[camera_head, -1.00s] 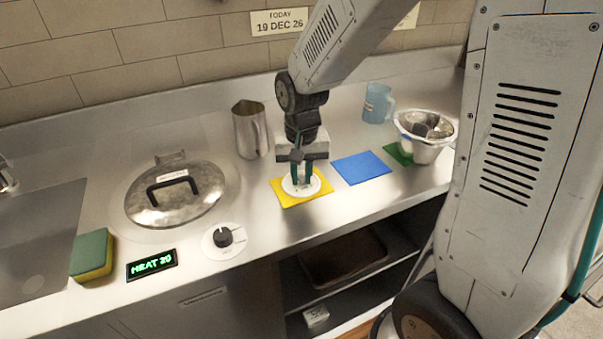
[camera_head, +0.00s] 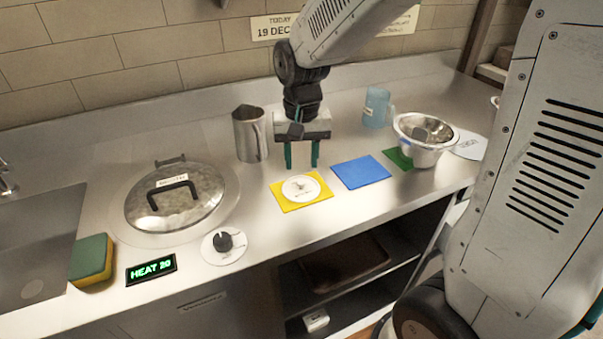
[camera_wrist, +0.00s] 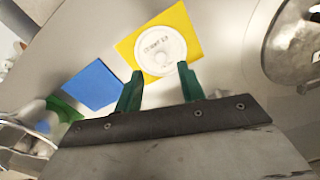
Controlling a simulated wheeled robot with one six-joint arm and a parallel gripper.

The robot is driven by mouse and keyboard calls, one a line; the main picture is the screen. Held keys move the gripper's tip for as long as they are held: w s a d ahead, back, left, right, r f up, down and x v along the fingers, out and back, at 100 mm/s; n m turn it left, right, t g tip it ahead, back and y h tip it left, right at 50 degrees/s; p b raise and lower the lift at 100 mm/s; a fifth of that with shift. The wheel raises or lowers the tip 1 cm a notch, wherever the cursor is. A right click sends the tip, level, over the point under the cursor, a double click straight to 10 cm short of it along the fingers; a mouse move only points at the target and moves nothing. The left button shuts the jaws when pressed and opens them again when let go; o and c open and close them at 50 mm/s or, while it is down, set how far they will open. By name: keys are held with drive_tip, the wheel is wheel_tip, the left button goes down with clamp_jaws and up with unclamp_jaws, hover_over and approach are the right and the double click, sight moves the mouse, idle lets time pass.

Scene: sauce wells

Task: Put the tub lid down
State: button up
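The tub lid (camera_head: 301,188) is a white disc with small dark print. It lies flat on the yellow mat (camera_head: 322,188) near the front of the counter, and it also shows in the wrist view (camera_wrist: 160,50). My gripper (camera_head: 301,165) is apart from the lid, behind and above it in the head view. Its two green fingers are spread with nothing between them. In the wrist view the fingertips (camera_wrist: 160,73) point toward the lid's near edge.
A blue mat (camera_head: 361,172) and a green mat (camera_head: 398,158) lie right of the yellow one. A metal bowl (camera_head: 426,150) stands on the green mat. A steel pitcher (camera_head: 249,135), blue jug (camera_head: 377,108), lidded pot (camera_head: 160,215), knob (camera_head: 223,242) and sponge (camera_head: 91,260) surround the space.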

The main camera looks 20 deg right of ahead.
sight(302, 184)
wheel_tip(302, 184, up, 6)
drive_tip(key=s+d+r+n, duration=0.1)
drive_tip(key=s, duration=1)
drive_tip(key=s+d+r+n+t, duration=0.1)
drive_tip(key=s+d+r+n, duration=0.1)
drive_tip(key=s, duration=0.9)
drive_tip(key=shift+r+n, duration=0.25)
drive_tip(key=shift+n, duration=0.05)
